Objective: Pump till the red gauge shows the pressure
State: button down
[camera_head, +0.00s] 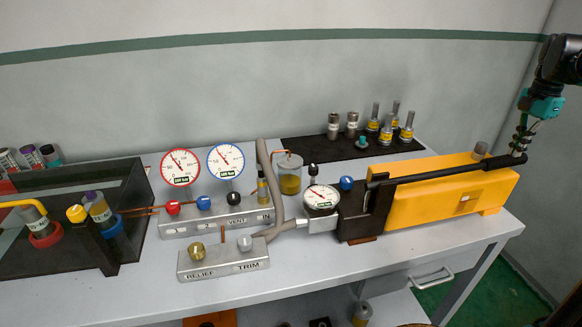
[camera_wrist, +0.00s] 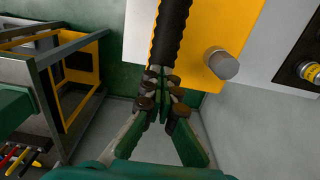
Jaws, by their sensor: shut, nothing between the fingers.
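The red-rimmed gauge (camera_head: 180,168) stands upright on the grey manifold at the left; its needle points up and left, and its scale is too small to read. The yellow hand pump (camera_head: 440,203) lies along the right of the bench. Its black lever (camera_head: 440,172) lies low, nearly level, along the pump's top. My gripper (camera_head: 520,148) is at the lever's right end. In the wrist view my gripper (camera_wrist: 162,108) has its fingers together at the end of the black grip (camera_wrist: 170,35); whether they touch it I cannot tell.
A blue-rimmed gauge (camera_head: 226,161) stands beside the red one. A white gauge (camera_head: 321,197) sits at the pump's left end. The manifold (camera_head: 225,224) has red, blue and black knobs; a relief and trim block (camera_head: 224,262) lies in front. A black mat (camera_head: 300,150) holds fittings.

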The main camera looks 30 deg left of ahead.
jog(key=r, duration=0.6)
jog(key=shift+s+a+r, duration=0.3)
jog(key=shift+r, duration=0.1)
notch_tip(320, 180, up, 7)
jog(key=s+a, duration=0.1)
jog(key=shift+s+a, duration=0.2)
jog(key=shift+a, duration=0.05)
notch_tip(320, 180, up, 5)
jog(key=shift+r, duration=0.1)
dwell(0.5)
